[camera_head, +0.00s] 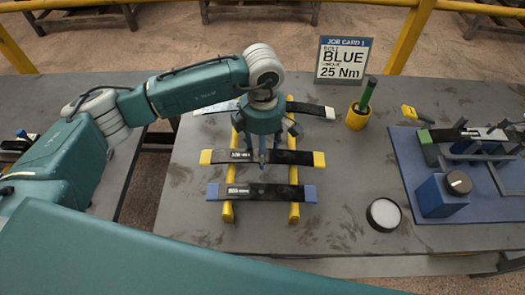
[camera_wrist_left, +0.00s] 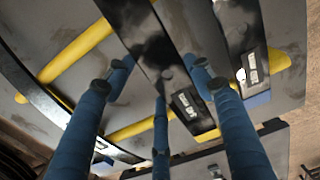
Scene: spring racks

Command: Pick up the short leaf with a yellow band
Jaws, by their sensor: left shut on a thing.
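The leaf with yellow bands (camera_head: 290,157) is a dark flat strip with a yellow band at each end and a pale label. It lies across the yellow rails in the middle of three leaves. My left gripper (camera_head: 263,158) reaches down over its middle and is shut on it. In the left wrist view the same leaf (camera_wrist_left: 150,45) runs between my blue fingers (camera_wrist_left: 158,95). I cannot tell whether it is lifted off the rails. My right gripper is not in view.
A white-banded leaf (camera_head: 312,109) lies behind and a blue-banded leaf (camera_head: 275,193) in front, both close on the yellow rails (camera_head: 228,212). To the right are a yellow cup (camera_head: 357,118) with a green-handled tool, a round dish (camera_head: 383,214) and a blue fixture board (camera_head: 408,165). A job card (camera_head: 343,60) stands behind.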

